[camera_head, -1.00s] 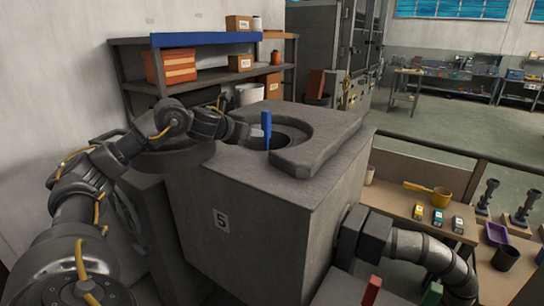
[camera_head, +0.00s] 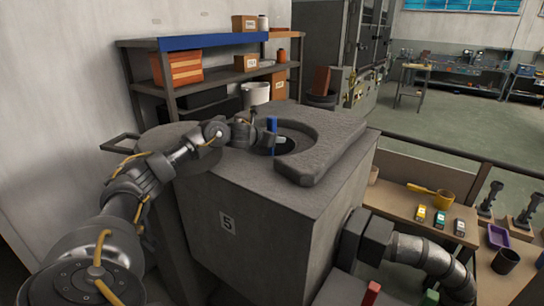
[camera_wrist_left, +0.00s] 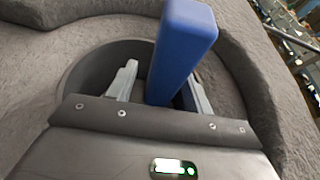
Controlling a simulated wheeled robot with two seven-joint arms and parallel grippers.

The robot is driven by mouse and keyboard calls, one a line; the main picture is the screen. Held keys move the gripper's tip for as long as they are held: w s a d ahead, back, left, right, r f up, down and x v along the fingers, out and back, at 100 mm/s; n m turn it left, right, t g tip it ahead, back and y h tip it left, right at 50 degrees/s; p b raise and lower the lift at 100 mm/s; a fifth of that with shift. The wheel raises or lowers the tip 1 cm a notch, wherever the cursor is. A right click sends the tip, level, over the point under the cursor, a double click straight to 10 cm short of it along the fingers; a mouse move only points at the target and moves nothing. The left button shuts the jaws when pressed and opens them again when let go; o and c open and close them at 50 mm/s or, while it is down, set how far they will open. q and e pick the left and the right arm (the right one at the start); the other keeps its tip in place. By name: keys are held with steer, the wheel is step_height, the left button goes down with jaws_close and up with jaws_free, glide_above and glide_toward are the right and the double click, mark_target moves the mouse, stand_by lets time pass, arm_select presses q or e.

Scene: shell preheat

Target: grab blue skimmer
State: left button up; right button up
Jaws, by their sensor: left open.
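The blue skimmer (camera_head: 271,126) stands upright in the round opening on top of the grey furnace block (camera_head: 270,190), and only its blue handle shows. In the left wrist view the blue handle (camera_wrist_left: 181,50) rises between the two fingers of my left gripper (camera_wrist_left: 160,90). The fingers are open, with a gap beside the handle on the left; the right finger is close to it, and I cannot tell if they touch. In the head view my left gripper (camera_head: 265,138) is at the handle, over the opening. The skimmer's lower end is hidden. My right gripper is not in view.
A curved raised grey slab (camera_head: 325,150) borders the opening (camera_head: 295,136) on the right. A shelf (camera_head: 215,75) with boxes stands behind. A wooden bench (camera_head: 410,200) with a yellow ladle (camera_head: 440,194) and small meters is at right, beyond a rail.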

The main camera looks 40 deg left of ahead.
arm_select(q)
steer(key=shift+c, duration=0.3)
steer(key=shift+s, duration=0.1)
steer(key=shift+c, duration=1.1)
jaws_close()
steer(key=shift+r, duration=0.1)
steer(key=shift+r, duration=0.1)
